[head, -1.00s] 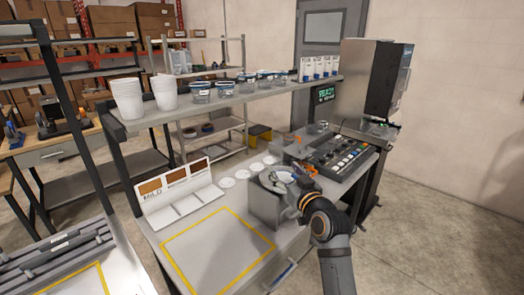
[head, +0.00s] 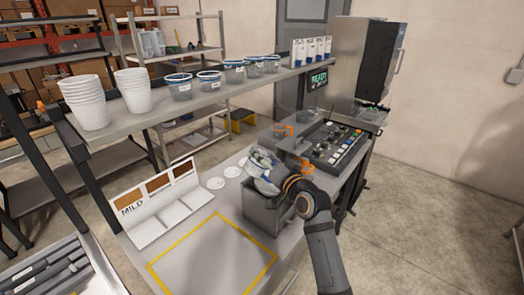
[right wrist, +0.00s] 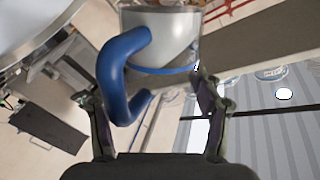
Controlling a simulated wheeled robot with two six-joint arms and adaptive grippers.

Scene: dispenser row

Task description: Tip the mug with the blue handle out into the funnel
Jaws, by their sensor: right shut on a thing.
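The mug with the blue handle (right wrist: 124,68) is at the top of the right wrist view, with a pale see-through body. Its handle lies between the fingers of my right gripper (right wrist: 152,100), which is shut on it. In the head view the mug (head: 262,168) looks tilted and is held over a grey open-topped metal box (head: 262,214). My right gripper (head: 284,180) is at the mug's right side, partly hidden by my wrist. I cannot make out a funnel clearly; the mug and arm cover the box's opening. My left gripper is not in view.
A control panel with buttons (head: 335,146) stands behind and right of the box. A yellow-outlined area (head: 212,255) on the bench is clear. A MILD sign board (head: 155,200) stands at left. An upper shelf (head: 215,101) holds cups and lidded tubs.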

